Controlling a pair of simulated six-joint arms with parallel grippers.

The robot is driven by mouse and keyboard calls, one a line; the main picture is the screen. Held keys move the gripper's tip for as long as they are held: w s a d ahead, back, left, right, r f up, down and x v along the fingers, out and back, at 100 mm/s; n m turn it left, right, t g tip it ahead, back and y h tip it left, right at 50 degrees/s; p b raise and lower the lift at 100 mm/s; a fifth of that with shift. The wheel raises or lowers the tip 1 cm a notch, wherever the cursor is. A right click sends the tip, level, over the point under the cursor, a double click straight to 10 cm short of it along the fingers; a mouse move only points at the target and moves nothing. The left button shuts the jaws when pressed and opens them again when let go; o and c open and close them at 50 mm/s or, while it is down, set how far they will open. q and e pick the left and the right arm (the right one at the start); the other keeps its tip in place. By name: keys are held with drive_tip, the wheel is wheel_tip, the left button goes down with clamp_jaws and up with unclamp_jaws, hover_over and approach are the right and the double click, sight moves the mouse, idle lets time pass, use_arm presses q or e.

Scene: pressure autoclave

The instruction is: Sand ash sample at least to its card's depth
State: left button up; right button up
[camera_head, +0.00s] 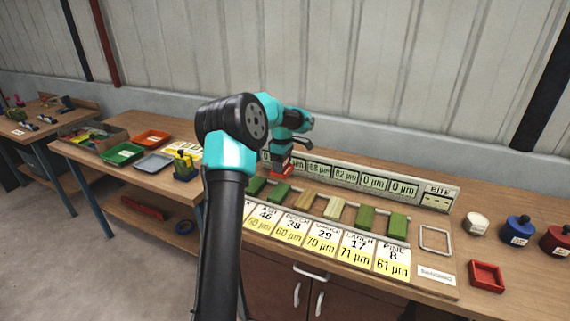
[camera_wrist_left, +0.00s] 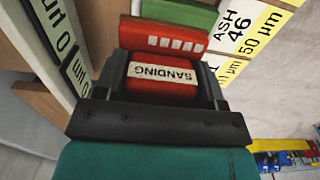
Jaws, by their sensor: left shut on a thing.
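My left gripper (camera_head: 284,160) is shut on a red sanding block labelled SANDING (camera_wrist_left: 165,78). It holds the block over the left part of the sample row. In the left wrist view a green sample (camera_wrist_left: 182,14) shows just past the block's red plate (camera_wrist_left: 163,40), beside the ASH card (camera_wrist_left: 236,28); I cannot tell whether block and sample touch. In the head view the ASH card (camera_head: 262,216) is partly behind my arm. Two green samples show there, one at the left (camera_head: 255,187) and one beside it (camera_head: 279,192). My right gripper is out of view.
An empty frame (camera_head: 434,250), a SANDING label (camera_head: 436,275) and a red tray (camera_head: 487,289) lie to the right.

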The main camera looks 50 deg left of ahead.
use_arm(q)
drive_tip(key=shift+f, duration=1.5)
wheel_tip(320, 180, up, 3)
drive_tip(key=shift+r, duration=0.55)
drive_tip(key=shift+f, duration=0.15)
